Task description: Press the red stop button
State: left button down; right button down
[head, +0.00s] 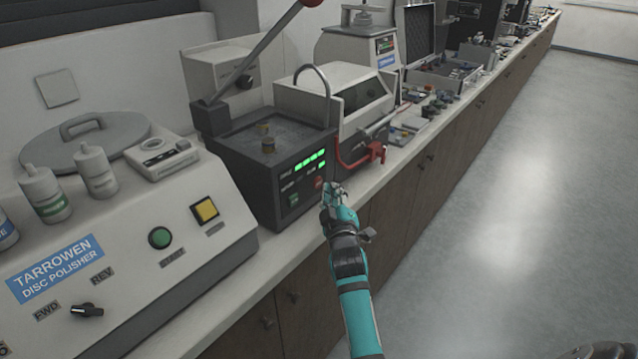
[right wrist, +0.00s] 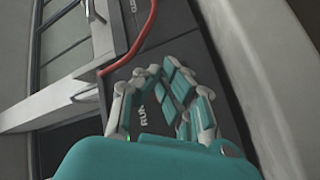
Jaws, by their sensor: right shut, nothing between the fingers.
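The mounting press (head: 265,165) is a dark box on the counter with a green lit display (head: 310,160) on its front. The small red stop button (head: 318,183) shows on that front below the display, right of a green button (head: 294,199). My right gripper (head: 334,188) is shut and empty, just right of the red button and near the press front; I cannot tell whether it touches. In the right wrist view its fingers (right wrist: 163,95) are together over a dark panel, and the red button cannot be made out there.
The disc polisher (head: 120,235) stands left of the press. A red fitting (head: 365,155) sticks out right of the press, close to my right gripper. White machines and small parts line the counter beyond. The floor (head: 510,200) on the right is clear.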

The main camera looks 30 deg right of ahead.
jog(key=shift+w, duration=0.1)
dwell(0.6)
jog(key=shift+w+a, duration=0.2)
jog(key=shift+w, duration=0.1)
jog(key=shift+w+a, duration=0.1)
jog(key=shift+w, duration=0.25)
dwell(0.6)
dwell(0.3)
jog(key=shift+s+r, duration=0.1)
jog(key=shift+s, duration=0.2)
jog(key=shift+s+d+p, duration=0.3)
jog(key=shift+s+p, duration=0.1)
jog(key=shift+s, duration=0.05)
